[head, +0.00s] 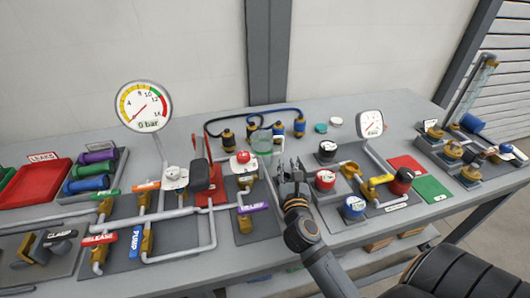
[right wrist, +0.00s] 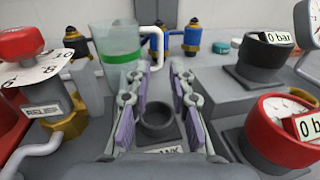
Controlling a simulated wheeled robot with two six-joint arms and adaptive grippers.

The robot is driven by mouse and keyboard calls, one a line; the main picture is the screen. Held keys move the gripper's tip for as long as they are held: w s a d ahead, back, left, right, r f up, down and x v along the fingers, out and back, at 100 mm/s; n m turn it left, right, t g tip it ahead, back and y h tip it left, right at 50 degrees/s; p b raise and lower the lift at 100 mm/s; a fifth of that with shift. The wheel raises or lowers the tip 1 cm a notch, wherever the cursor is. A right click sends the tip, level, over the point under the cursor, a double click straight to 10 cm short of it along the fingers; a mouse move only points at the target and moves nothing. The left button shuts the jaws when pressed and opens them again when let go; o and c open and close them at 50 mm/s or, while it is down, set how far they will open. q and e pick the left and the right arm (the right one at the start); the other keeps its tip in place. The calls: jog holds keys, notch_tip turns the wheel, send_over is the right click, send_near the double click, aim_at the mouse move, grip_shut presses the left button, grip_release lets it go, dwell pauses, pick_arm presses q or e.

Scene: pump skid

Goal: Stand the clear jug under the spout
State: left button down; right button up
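The clear jug (head: 261,143) stands upright toward the back of the bench, left of and behind my right gripper. In the right wrist view the jug is beyond and left of the open fingers (right wrist: 157,82). A dark round socket (right wrist: 157,122) shows between the fingers. I cannot clearly pick out the spout. My left gripper is not in view.
Red-knobbed valve (head: 243,158) is left of the gripper. Black, red and blue round gauges (head: 326,180) crowd its right. Blue and brass fittings with hoses (head: 278,130) stand behind the jug. A red tray (head: 40,183) sits far left. The front right bench edge is fairly clear.

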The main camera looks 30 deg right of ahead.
aim_at(282, 142)
jog(key=x, duration=0.5)
jog(key=shift+w+r+p, duration=0.15)
jog(key=shift+w+p, duration=0.05)
jog(key=shift+p, duration=0.1)
jog(key=x, duration=0.4)
jog(key=shift+w+d, duration=0.2)
jog(key=shift+w, duration=0.15)
jog(key=shift+s, duration=0.15)
jog(key=shift+c, duration=0.6)
grip_shut()
